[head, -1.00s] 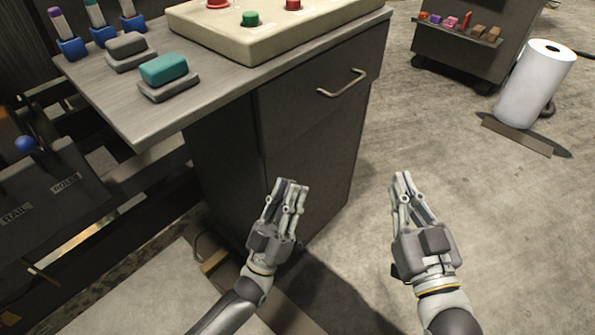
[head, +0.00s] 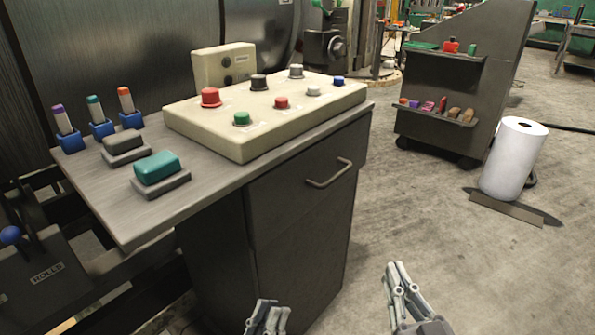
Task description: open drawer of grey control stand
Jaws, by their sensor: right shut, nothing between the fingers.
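The grey control stand (head: 215,258) stands at the centre left in the head view. Its drawer (head: 290,200) is at the top of the cabinet front, right under the worktop, and looks closed. The drawer has a metal bar handle (head: 330,175). My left gripper (head: 268,306) is at the bottom edge of the view, in front of the cabinet and below the drawer; its fingertips show only partly. My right gripper (head: 396,272) is to the right of the cabinet, below the handle, shut and empty. Neither gripper touches the handle.
On the worktop are a cream button panel (head: 240,145), a teal block (head: 156,167), a dark block (head: 123,141) and several pens in blue holders. A dark rack (head: 480,75) and a white roll (head: 514,160) stand at the right. The floor before the drawer is clear.

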